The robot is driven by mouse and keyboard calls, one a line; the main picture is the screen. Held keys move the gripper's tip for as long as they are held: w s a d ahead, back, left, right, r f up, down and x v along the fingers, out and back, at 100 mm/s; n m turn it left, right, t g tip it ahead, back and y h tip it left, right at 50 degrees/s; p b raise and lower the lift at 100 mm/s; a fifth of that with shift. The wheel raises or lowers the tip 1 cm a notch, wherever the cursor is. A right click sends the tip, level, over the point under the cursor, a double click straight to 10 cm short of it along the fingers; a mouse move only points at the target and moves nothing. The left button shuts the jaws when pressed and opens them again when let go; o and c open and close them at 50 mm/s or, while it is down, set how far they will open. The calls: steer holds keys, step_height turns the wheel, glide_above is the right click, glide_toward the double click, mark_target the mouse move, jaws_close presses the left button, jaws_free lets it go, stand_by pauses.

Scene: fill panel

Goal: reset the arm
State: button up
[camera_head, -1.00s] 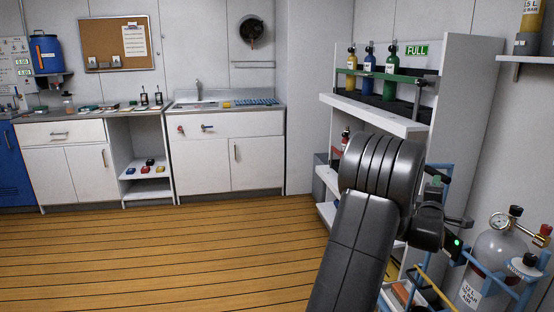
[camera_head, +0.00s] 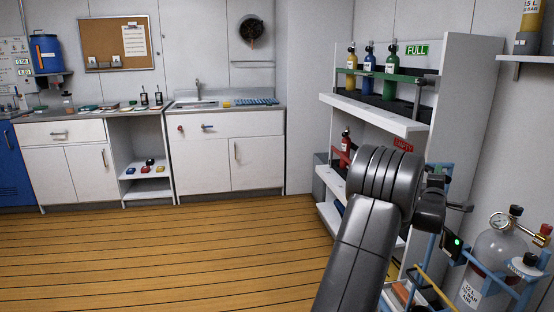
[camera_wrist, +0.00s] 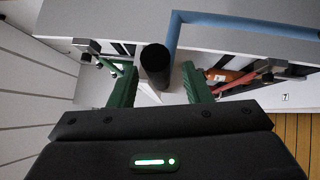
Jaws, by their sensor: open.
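My gripper (camera_wrist: 159,84) shows its two green fingers spread apart in the wrist view, with a wide gap between them. A dark round end of a post or tube (camera_wrist: 155,60) shows in line with that gap, and a blue bar (camera_wrist: 174,32) runs just beyond it. I cannot tell how far they are from the fingers. I see nothing held.
Yellow (camera_head: 351,59), blue (camera_head: 368,60) and green (camera_head: 391,62) cylinders stand on the top shelf under a FULL sign. A red cylinder (camera_head: 345,145) stands lower near a red sign (camera_head: 403,145). A grey tank (camera_head: 497,255) in blue framing stands at right. The wooden floor (camera_head: 160,255) is clear.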

steer(key=x, duration=0.3)
steer(key=shift+w+d, duration=0.1)
steer(key=s+a+p, duration=0.2)
steer(key=a, duration=1.1)
steer(key=s+a+p, duration=0.2)
steer(key=s+a, duration=0.1)
steer(key=a, duration=1)
steer(key=s+a+p, duration=0.2)
steer(key=s+a, duration=0.1)
steer(key=a, duration=1.1)
